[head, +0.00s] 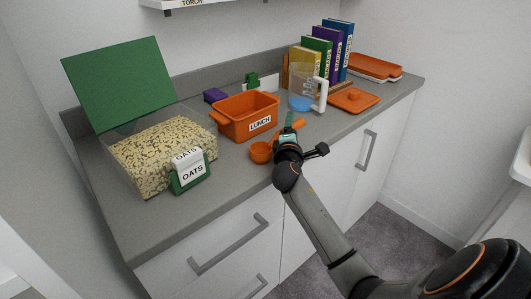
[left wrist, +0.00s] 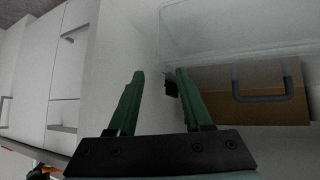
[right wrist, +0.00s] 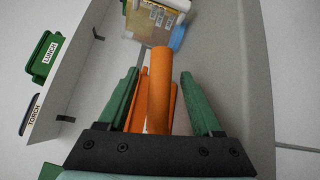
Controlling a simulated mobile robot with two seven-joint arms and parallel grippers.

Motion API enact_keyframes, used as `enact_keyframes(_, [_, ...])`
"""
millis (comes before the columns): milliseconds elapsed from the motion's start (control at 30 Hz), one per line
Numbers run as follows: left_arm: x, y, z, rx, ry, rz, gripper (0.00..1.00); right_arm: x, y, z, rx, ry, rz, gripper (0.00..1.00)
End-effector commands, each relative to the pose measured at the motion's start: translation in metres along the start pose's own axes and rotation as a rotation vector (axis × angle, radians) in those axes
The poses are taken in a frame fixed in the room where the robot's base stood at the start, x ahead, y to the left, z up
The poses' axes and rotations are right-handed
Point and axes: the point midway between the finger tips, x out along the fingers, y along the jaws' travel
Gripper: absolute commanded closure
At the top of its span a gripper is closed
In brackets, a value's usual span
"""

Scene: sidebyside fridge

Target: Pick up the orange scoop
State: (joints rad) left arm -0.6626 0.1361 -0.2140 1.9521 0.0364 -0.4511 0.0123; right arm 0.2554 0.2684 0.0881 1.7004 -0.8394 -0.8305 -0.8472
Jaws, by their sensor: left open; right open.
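The orange scoop (head: 260,152) lies on the grey counter in front of the orange lunch box (head: 247,117), with its round cup to the left of my right gripper (head: 289,124). In the right wrist view an orange bar (right wrist: 160,85), apparently the handle, stands between the open green fingers of my right gripper (right wrist: 160,72). Contact cannot be told. My left gripper (left wrist: 157,72) is open and empty in the left wrist view, away from the counter and outside the head view.
An oats bin (head: 160,150) with a raised green lid stands left. A clear jug (head: 311,90), an orange lid (head: 351,100), several books (head: 322,50) and orange trays (head: 375,67) stand right. A wood-coloured panel (left wrist: 240,108) with a grey handle is near my left gripper.

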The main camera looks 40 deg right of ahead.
Motion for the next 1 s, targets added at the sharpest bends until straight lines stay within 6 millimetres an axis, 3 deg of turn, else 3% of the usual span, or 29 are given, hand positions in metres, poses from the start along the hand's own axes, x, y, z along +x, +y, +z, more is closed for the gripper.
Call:
enact_keyframes(233, [0.0016,-0.0006,-0.0049,0.001,0.009,-0.001,0.5,0.0017,0.0,0.0001,0.0,0.0,0.0,0.34])
enact_keyframes(800, [0.0018,-0.0006,-0.0063,0.002,0.011,0.0,0.5,0.0012,-0.0001,-0.0001,-0.001,0.0,0.0,0.98])
enact_keyframes(1000, [0.0008,0.0,-0.0034,0.0,0.006,0.0,0.5,0.0012,-0.0002,-0.0002,-0.001,0.0,0.0,1.0])
